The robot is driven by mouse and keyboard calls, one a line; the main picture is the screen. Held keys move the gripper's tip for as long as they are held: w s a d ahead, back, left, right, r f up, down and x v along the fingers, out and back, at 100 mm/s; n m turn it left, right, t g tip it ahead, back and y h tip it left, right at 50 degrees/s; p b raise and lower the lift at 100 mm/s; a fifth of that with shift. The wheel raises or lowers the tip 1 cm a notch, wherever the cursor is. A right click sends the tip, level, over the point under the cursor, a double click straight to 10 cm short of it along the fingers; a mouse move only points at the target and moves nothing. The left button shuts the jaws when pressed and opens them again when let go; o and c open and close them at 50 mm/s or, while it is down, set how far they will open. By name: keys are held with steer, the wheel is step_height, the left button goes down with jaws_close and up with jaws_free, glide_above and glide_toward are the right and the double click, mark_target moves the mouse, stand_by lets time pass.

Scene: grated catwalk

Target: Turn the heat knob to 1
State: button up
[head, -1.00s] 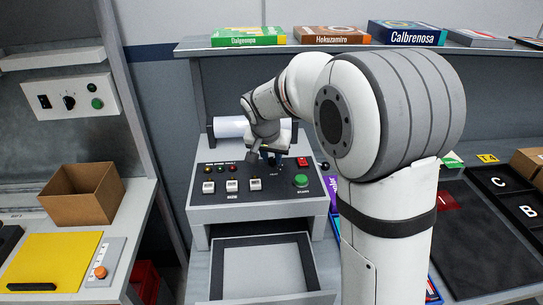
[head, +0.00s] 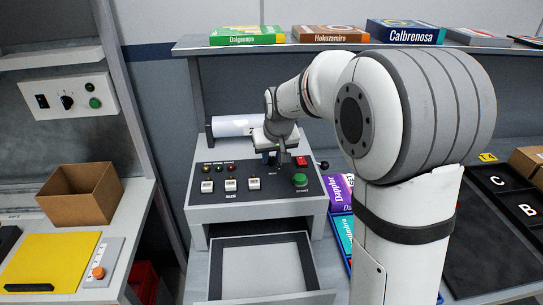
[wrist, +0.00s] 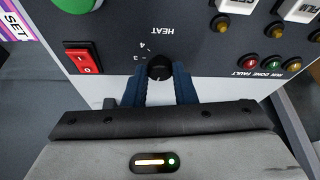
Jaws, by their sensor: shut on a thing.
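The heat knob (wrist: 159,66) is small, round and black on the dark panel, beside an upside-down HEAT label in the wrist view. The scale marks 3 and 4 show beside it; other marks and the knob's pointer cannot be made out. My gripper (wrist: 160,84) has its two blue fingers on either side of the knob, shut on it. In the head view my gripper (head: 272,159) is over the back right part of the control panel (head: 217,200), and the knob is hidden there.
A red rocker switch (wrist: 83,59) and a green button (head: 300,180) sit near the knob. White switches (head: 254,183) and small lamps (head: 231,168) are to the left in the head view. A white roll (head: 232,126) lies behind. A cardboard box (head: 80,195) stands on the left counter.

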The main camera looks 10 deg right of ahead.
steer(key=shift+d+n+y+b, duration=0.15)
steer(key=shift+n+y+b, duration=0.35)
steer(key=shift+n, duration=0.7)
steer(key=o, duration=1)
steer(key=v, duration=0.7)
steer(key=shift+d+r+b, duration=0.1)
steer(key=shift+r+b, duration=0.3)
